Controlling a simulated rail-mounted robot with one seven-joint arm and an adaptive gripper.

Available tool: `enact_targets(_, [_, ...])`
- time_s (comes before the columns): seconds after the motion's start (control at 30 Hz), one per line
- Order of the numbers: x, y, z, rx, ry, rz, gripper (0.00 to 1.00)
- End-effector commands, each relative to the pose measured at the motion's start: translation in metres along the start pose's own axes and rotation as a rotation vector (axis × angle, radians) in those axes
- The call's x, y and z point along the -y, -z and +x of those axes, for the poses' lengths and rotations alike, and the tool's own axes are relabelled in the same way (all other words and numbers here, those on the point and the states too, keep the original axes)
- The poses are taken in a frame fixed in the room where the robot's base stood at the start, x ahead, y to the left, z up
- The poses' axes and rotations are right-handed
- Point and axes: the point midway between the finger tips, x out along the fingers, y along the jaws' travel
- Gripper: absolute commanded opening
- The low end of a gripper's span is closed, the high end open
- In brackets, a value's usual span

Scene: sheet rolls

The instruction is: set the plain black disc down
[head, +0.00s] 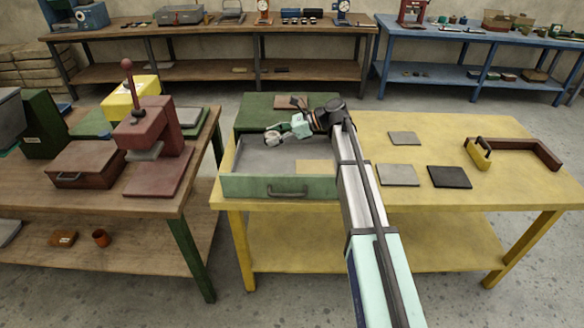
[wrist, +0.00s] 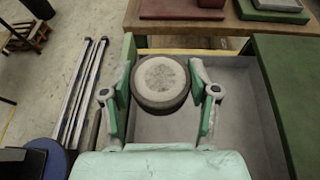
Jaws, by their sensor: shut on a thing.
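My gripper (head: 280,135) is over the open green drawer (head: 240,187) at the left of the yellow table. In the wrist view my gripper (wrist: 160,84) is shut on a round disc (wrist: 160,80), one finger at each side. The disc has a dark rim and a pale grey, worn-looking face, not a plain black one. It is held above the drawer's left part; its height above the grey floor is hard to tell. In the head view the disc (head: 271,138) is small beside the fingers.
The drawer's grey floor (head: 262,158) is largely bare, with a tan patch at right. A black square plate (head: 449,177) and grey plates (head: 398,175) lie on the yellow table. A brown angled piece (head: 525,150) is at right. A red press (head: 150,130) stands on the left table.

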Motion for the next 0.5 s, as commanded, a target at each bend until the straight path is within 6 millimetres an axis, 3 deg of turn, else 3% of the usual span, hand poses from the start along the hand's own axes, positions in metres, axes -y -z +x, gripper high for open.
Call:
enact_targets(0.03, [0.018,-0.012,0.009,-0.001,-0.032,-0.014,0.19])
enact_targets(0.27, [0.035,-0.040,0.032,-0.004,-0.115,-0.047,0.19])
enact_targets(0.37, [0.036,-0.037,0.036,-0.004,-0.126,-0.050,0.19])
enact_targets(0.5, [0.035,-0.016,0.046,-0.004,-0.128,-0.049,0.19])
